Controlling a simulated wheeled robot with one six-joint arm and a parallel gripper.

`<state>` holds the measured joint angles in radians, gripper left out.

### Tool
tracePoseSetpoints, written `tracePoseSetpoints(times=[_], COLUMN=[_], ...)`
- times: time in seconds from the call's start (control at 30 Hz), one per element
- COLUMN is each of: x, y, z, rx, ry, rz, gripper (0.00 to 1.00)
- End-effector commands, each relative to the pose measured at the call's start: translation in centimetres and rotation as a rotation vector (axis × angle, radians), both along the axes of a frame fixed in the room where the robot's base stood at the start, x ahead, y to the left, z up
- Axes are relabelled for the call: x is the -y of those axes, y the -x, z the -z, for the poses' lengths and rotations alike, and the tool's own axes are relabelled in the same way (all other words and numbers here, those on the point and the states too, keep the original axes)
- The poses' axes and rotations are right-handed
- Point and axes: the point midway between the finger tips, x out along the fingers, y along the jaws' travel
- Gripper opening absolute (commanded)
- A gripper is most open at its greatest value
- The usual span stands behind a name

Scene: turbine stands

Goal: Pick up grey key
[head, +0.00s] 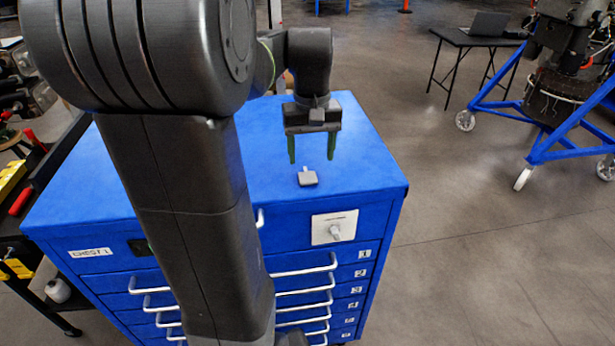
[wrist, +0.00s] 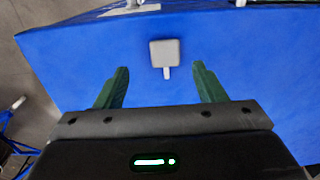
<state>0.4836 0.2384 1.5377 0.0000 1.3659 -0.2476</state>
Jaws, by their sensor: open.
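The grey key (head: 307,178) lies on the blue top of the tool chest (head: 358,160), close to its front edge. It has a square grey head and a short light shaft. In the wrist view the key (wrist: 164,53) lies ahead of the fingertips, centred between them, with its shaft pointing towards my gripper. My gripper (head: 312,162) points down over the chest top, with its two green fingers apart. In the wrist view the fingers of my gripper (wrist: 160,68) are open with nothing between them. The key appears apart from both fingers.
The chest front has white drawer handles (head: 305,263) and a white lock plate with another key-like knob (head: 335,229). A workbench with tools (head: 22,200) stands at the left. A blue wheeled stand (head: 560,150) and a black table with a laptop (head: 478,38) are at the right. The chest top is otherwise largely clear.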

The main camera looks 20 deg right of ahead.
Motion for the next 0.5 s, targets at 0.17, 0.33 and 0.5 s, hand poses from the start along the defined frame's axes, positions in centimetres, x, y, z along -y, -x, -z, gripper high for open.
tracePoseSetpoints(times=[0.17, 0.33, 0.5], x=[-0.4, -0.8, -0.7], y=[0.0, -0.1, -0.1], z=[1.5, 4.1, 5.3], rx=[-0.004, -0.004, 0.0], ry=[-0.002, -0.002, 0.0], rz=[-0.001, -0.001, -0.001], gripper=[0.64, 0.64, 0.64])
